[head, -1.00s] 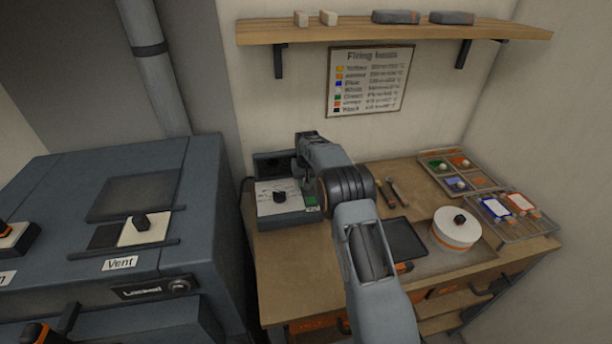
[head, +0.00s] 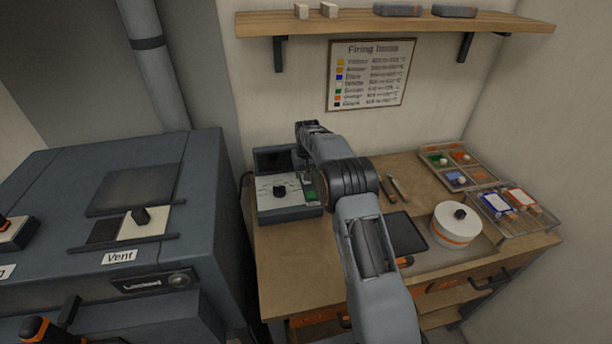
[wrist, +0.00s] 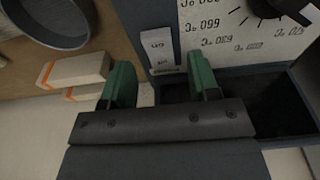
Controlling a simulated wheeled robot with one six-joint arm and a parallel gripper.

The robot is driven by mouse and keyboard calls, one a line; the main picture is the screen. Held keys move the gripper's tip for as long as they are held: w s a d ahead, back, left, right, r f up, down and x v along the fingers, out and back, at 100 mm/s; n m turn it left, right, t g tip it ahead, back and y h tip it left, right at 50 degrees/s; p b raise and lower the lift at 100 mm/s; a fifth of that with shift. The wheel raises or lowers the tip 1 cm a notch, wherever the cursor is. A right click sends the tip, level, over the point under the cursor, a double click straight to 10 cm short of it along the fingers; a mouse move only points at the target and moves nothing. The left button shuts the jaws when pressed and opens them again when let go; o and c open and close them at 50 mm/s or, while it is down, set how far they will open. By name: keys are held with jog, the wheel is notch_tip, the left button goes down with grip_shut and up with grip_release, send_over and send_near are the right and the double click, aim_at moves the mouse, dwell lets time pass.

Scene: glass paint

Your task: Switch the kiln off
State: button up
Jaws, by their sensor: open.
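The kiln controller (head: 290,213) is a grey box with a pale face at the left of the bench. In the wrist view, part of the black dial (wrist: 285,8) and the temperature scale show at top right. A pale, labelled strip (wrist: 160,50) lies beside the scale; its small text is hard to read. My gripper (wrist: 161,78) is open and empty, its green fingers apart near this strip.
The large grey kiln body (head: 60,180) stands at left with a Vent slider (head: 140,216). A black tray (head: 405,234), white round pot (head: 455,228) and paint trays (head: 455,165) occupy the bench's right. A shelf (head: 350,22) hangs above. Pale blocks (wrist: 75,70) show in the wrist view.

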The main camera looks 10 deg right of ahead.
notch_tip(320, 180, up, 12)
jog(key=s+b, duration=0.1)
jog(key=shift+s, duration=0.35)
